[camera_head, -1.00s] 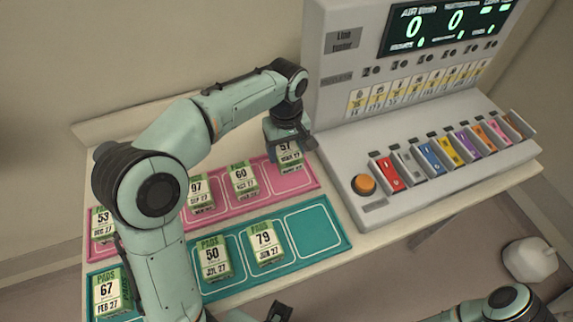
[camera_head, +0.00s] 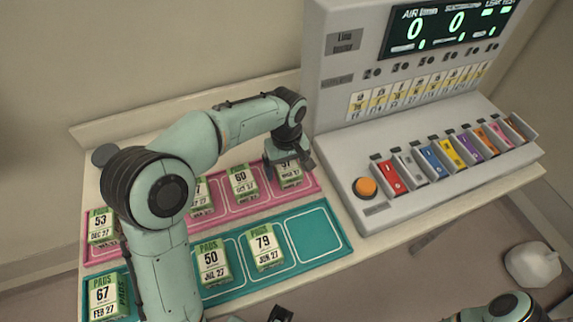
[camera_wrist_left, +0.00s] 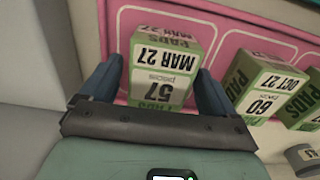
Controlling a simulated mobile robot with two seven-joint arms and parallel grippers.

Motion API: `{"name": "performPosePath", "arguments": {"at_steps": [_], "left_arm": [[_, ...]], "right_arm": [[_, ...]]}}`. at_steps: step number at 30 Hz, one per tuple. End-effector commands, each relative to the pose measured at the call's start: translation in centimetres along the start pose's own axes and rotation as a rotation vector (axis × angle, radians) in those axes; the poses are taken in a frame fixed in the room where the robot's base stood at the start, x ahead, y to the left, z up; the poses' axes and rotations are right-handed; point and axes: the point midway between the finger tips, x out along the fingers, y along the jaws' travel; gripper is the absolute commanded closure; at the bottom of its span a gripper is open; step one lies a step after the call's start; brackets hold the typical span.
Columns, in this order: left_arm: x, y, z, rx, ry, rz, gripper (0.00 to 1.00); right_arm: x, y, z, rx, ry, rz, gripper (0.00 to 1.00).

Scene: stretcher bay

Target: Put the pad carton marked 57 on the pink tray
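The pad carton marked 57 (camera_head: 290,176) is green and white, dated MAR 27. It is upright over the right-end space of the pink tray (camera_head: 316,182). My left gripper (camera_head: 288,164) is around its upper part from above, one finger at each side. In the left wrist view the carton (camera_wrist_left: 166,75) sits between the fingers, close to both. I cannot tell whether its base rests fully on the tray. A dark part at the bottom edge looks like my right gripper (camera_head: 280,314); its fingers are mostly cut off.
Cartons 60 (camera_head: 241,181) and 53 (camera_head: 102,227) stand on the pink tray, with another partly behind my arm. The teal tray (camera_head: 318,234) holds cartons 67 (camera_head: 106,296), 50 (camera_head: 212,262) and 79 (camera_head: 265,247); its right end is bare. A grey console (camera_head: 385,210) stands close right.

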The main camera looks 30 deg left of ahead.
Motion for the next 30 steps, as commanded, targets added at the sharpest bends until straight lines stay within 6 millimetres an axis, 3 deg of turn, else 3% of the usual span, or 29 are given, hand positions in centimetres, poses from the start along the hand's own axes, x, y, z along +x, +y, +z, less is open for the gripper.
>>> {"name": "performPosePath", "arguments": {"at_steps": [8, 13, 24, 30], "left_arm": [[-0.1, 0.0, 0.0, 0.000, 0.000, 0.000, 0.06], [-1.3, 0.1, -0.1, 0.000, 0.002, 0.003, 0.06], [-9.1, 0.1, -0.1, 0.000, 0.003, 0.004, 0.06], [-11.8, 0.1, 0.0, 0.000, 0.002, 0.002, 0.06]], "right_arm": [[-0.1, 0.0, 0.0, 0.000, 0.000, 0.000, 0.57], [-0.4, -0.2, -0.1, -0.001, 0.002, -0.001, 0.57], [-1.9, -0.8, -0.4, -0.003, 0.009, -0.003, 0.57], [-2.6, -1.1, -0.6, -0.004, 0.013, -0.004, 0.57]]}}
